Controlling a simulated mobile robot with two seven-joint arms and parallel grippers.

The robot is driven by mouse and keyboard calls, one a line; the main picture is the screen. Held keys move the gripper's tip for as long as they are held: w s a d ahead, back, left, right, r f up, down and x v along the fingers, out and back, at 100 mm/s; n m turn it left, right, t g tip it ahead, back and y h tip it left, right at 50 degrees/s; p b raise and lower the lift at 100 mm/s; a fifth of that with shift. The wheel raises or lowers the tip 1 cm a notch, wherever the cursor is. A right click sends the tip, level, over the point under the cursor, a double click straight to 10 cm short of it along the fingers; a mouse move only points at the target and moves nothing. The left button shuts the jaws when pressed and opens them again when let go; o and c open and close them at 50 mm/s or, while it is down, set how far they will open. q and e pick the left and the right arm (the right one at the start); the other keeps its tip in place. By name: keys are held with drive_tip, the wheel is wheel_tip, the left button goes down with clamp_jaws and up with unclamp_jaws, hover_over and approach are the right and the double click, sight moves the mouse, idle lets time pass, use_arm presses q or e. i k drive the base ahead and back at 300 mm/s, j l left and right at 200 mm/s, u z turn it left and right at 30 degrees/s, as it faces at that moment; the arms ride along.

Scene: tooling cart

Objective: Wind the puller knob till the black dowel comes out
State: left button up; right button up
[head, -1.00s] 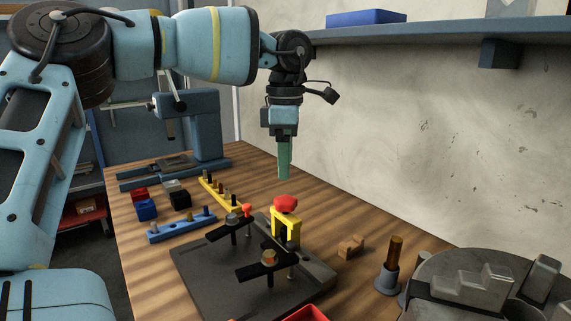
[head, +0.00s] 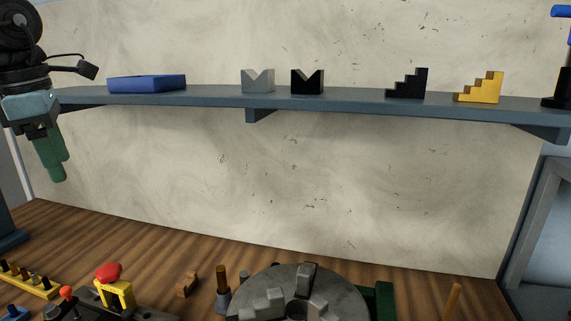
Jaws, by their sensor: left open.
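The red puller knob (head: 108,272) sits on top of the yellow puller frame (head: 124,298) at the lower left of the head view. The frame stands on a dark fixture plate (head: 150,315), mostly cut off by the bottom edge. I cannot make out the black dowel; the area under the frame is too small and cropped. My left gripper (head: 54,170) hangs at the upper left, green fingers pointing down. It is open and empty, above and to the left of the knob, clear of it. My right gripper is out of view.
A round grey chuck (head: 340,288) stands at the bottom centre, beside a brown block (head: 187,284). A yellow rack (head: 30,285) lies lower left. A wall shelf (head: 210,98) with a blue tray (head: 147,83) and several blocks runs across above the bench.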

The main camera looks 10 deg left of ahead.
sight(109, 272)
drive_tip(key=k, duration=1)
